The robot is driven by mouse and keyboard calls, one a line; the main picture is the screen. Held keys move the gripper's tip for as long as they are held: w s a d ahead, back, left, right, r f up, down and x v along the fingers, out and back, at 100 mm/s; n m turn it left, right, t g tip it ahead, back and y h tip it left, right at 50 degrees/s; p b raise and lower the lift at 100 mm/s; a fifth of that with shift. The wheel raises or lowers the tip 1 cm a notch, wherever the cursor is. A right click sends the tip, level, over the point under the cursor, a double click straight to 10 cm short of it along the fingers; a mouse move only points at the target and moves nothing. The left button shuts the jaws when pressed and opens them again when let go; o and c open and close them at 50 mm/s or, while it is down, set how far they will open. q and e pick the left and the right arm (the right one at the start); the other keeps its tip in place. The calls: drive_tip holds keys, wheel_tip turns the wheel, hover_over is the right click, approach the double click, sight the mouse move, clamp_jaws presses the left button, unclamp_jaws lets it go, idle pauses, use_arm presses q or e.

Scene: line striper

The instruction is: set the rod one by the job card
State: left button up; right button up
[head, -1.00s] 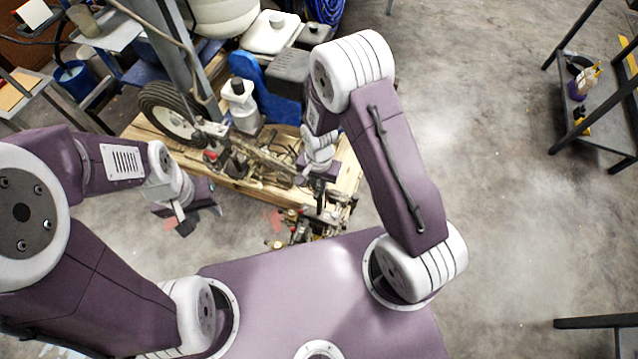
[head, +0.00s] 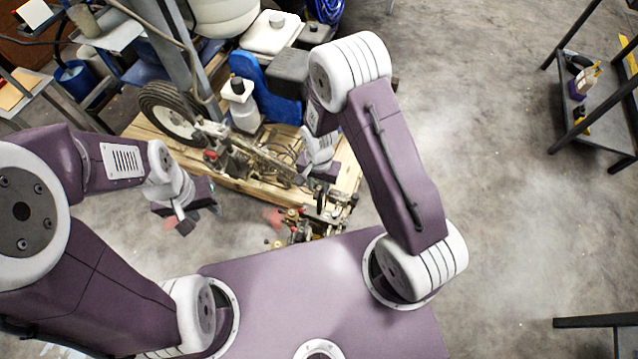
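The line striper (head: 240,150) lies over a wooden pallet (head: 137,130), with a wheel (head: 172,112) at the left and metal bars and linkages (head: 262,155) running toward the right. Brass-coloured fittings and small parts (head: 300,225) sit at its near end. I cannot tell which bar is rod one. My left gripper (head: 200,218) hangs left of the pallet's near side, its dark fingers apart and nothing seen between them. My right gripper (head: 322,192) is over the striper's right end, among the fittings; my wrist hides much of it and its fingers are unclear.
A white-and-black bottle (head: 242,105), a blue part (head: 275,98) and a white container (head: 270,35) stand behind the linkages. A pale card (head: 35,12) is at the far left, unreadable. A dark shelf (head: 600,115) stands right. The floor (head: 500,200) between is clear.

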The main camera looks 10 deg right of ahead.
wheel_tip(320, 180, up, 9)
drive_tip(key=p, duration=0.2)
idle(0.4)
idle(0.3)
wheel_tip(320, 180, up, 10)
drive_tip(key=w+d+m+t+p, duration=0.1)
drive_tip(key=w+d+p, duration=0.1)
drive_tip(key=d+p, duration=0.15)
drive_tip(key=s+d+r+n+t+p, duration=0.1)
drive_tip(key=s+d+r+p, duration=0.3)
drive_tip(key=r, duration=0.4)
drive_tip(key=s+f+n, duration=0.1)
drive_tip(key=s+n, duration=0.5)
drive_tip(key=shift+s+a+n+g, duration=0.15)
drive_tip(key=shift+s+n+g, duration=0.15)
drive_tip(key=shift+g, duration=0.1)
